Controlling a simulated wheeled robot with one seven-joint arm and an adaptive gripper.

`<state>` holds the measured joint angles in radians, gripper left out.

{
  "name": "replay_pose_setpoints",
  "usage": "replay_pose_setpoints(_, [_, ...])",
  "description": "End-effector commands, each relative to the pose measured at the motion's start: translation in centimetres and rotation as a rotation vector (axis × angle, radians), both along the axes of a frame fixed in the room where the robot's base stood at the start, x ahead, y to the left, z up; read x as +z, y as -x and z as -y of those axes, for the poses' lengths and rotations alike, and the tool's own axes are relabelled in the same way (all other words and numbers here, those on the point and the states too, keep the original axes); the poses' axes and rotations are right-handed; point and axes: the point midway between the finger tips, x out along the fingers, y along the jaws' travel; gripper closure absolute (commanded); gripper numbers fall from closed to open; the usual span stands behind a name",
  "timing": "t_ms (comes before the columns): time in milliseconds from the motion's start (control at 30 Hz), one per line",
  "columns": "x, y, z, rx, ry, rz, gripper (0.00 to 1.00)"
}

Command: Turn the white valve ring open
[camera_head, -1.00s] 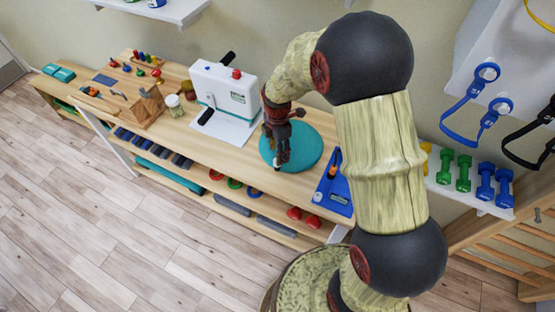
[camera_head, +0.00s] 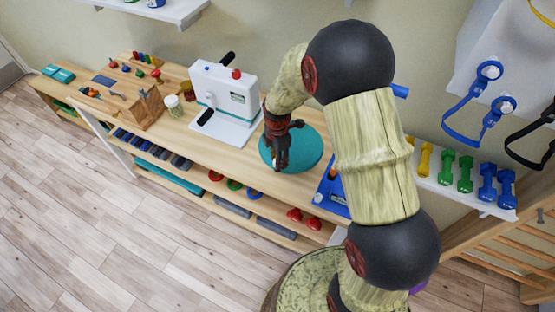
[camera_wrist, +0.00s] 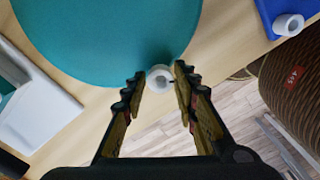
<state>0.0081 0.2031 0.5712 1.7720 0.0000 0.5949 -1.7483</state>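A small white ring (camera_wrist: 160,77) with a round hole shows in the wrist view, by the front edge of the wooden bench and beside the teal disc (camera_wrist: 110,30). My gripper (camera_wrist: 160,80) is open, with one fingertip on each side of this ring. I cannot tell whether either finger touches it. A second white ring (camera_wrist: 288,24) sits on a blue board (camera_wrist: 270,10) at the upper right. In the head view my gripper (camera_head: 278,166) points down over the front part of the teal disc (camera_head: 308,150), and its fingers largely hide the ring there.
A white machine (camera_head: 225,90) with a red knob stands left of the disc. The blue board (camera_head: 330,202) lies to the right, partly behind my arm. A jar (camera_head: 173,104) and a wooden block (camera_head: 146,107) stand further left. Dumbbells (camera_head: 465,173) fill a shelf at right.

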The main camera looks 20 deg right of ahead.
Motion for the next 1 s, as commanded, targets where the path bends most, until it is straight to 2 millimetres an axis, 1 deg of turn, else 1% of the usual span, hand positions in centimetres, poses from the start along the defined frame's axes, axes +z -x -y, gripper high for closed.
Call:
replay_pose_setpoints(67, [0.00,0.01,0.00,0.000,0.000,0.000,0.77])
replay_pose_setpoints(467, [0.00,0.01,0.00,0.000,0.000,0.000,1.00])
replay_pose_setpoints(767, [0.05,0.01,0.00,0.034,0.000,0.000,1.00])
replay_pose_setpoints(1000, [0.11,0.04,0.00,0.167,0.000,-0.001,1.00])
